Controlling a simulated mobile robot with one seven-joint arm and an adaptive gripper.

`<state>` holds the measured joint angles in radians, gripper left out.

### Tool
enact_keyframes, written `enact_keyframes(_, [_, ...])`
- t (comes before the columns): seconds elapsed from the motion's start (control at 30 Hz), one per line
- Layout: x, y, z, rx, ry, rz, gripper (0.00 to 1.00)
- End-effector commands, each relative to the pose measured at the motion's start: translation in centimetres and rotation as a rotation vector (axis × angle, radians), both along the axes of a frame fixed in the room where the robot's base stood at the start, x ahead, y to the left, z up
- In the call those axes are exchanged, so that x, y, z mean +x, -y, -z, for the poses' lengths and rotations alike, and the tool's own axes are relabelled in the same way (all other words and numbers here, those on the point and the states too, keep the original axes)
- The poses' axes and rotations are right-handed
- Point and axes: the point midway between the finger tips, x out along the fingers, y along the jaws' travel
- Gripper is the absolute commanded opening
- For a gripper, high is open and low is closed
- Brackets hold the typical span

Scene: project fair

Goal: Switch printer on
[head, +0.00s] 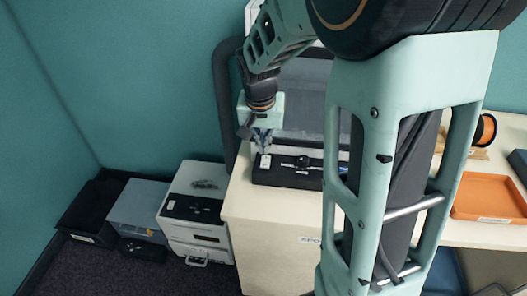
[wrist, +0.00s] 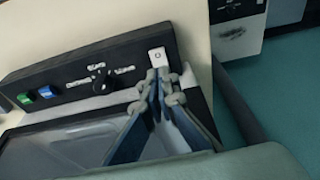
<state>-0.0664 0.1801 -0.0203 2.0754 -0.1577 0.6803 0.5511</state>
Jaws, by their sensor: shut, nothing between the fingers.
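The printer (head: 303,100), a machine with a dark window, stands on the pale cabinet. Its black control panel (head: 290,180) runs along the front and also shows in the wrist view (wrist: 75,85). A small white switch (wrist: 157,57) with a dark round mark sits at one end of the panel; it shows in the head view (head: 265,161). My gripper (head: 262,149) is shut and empty, pointing down at the switch. In the wrist view its fingertips (wrist: 163,78) are together right beside the switch; whether they touch it I cannot tell.
The panel also carries a black knob (wrist: 101,78), a green button (wrist: 25,99) and a blue button (wrist: 47,91). A white and black machine (head: 196,208) and a grey box (head: 139,208) stand on the floor at left. An orange tray (head: 489,197) lies at right. My arm hides the middle.

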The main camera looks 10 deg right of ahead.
Motion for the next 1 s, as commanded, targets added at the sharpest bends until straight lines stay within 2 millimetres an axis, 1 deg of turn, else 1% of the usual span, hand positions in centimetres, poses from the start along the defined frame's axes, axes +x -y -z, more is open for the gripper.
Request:
enact_keyframes(0.03, [-0.3, -0.2, -1.0, 0.001, 0.006, -0.001, 0.00])
enact_keyframes(0.2, [-1.3, -0.6, -4.0, 0.001, 0.004, 0.000, 0.00])
enact_keyframes(0.3, [-1.8, -0.8, -5.5, 0.001, 0.003, 0.000, 0.00])
enact_keyframes(0.4, [-2.2, -1.0, -6.4, 0.001, 0.001, 0.000, 0.00])
enact_keyframes(0.57, [-2.5, -1.0, -7.0, 0.000, -0.001, 0.000, 0.00])
enact_keyframes(0.87, [-2.5, -1.1, -7.0, 0.000, -0.001, 0.000, 0.00])
enact_keyframes(1.0, [-2.4, -1.8, -7.4, -0.006, 0.007, -0.018, 0.00])
